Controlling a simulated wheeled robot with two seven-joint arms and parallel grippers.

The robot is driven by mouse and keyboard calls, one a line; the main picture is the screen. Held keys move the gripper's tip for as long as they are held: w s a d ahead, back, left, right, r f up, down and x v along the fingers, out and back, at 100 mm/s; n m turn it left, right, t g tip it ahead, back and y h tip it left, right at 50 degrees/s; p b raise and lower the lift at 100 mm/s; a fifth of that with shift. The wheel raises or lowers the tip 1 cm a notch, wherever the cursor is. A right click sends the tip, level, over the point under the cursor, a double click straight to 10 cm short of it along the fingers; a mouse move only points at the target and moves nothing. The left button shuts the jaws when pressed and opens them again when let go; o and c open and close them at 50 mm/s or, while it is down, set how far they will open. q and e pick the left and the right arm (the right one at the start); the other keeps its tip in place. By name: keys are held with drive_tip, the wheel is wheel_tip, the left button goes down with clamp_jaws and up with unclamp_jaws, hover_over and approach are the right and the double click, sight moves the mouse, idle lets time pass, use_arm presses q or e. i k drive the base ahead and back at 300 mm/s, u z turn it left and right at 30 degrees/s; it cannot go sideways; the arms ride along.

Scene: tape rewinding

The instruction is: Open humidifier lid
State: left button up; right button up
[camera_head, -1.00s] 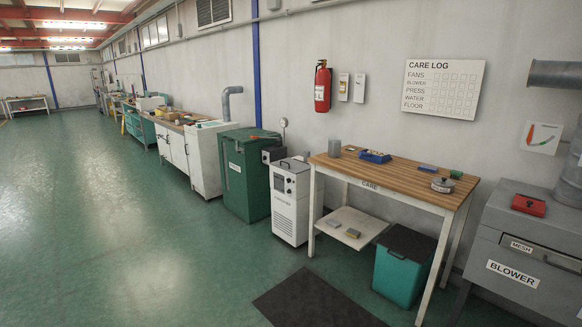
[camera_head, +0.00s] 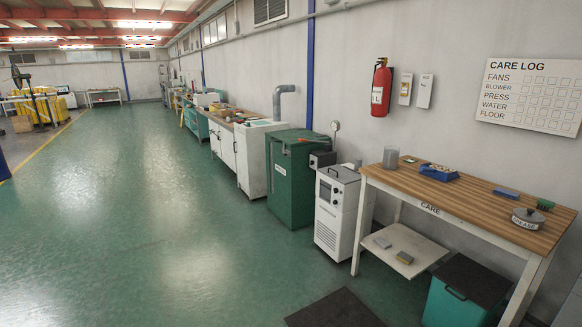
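A white upright cabinet (camera_head: 331,239) with a small dark display and front vents stands between the green cabinet and the wooden care table. It looks like the humidifier, but its small label is too small to read. Its top lid (camera_head: 342,173) looks shut, with a dark handle on it. Neither of my grippers is in view.
A green cabinet (camera_head: 283,190) stands left of the white unit. The care table (camera_head: 450,198) is on its right, with a lower shelf (camera_head: 420,246). A teal bin (camera_head: 452,304) and a dark mat (camera_head: 335,310) are at front right. Green floor (camera_head: 170,220) is clear at left.

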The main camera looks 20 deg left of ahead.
sight(344, 176)
drive_tip(key=u, duration=0.45)
drive_tip(key=i, duration=2.5)
drive_tip(key=z, duration=0.65)
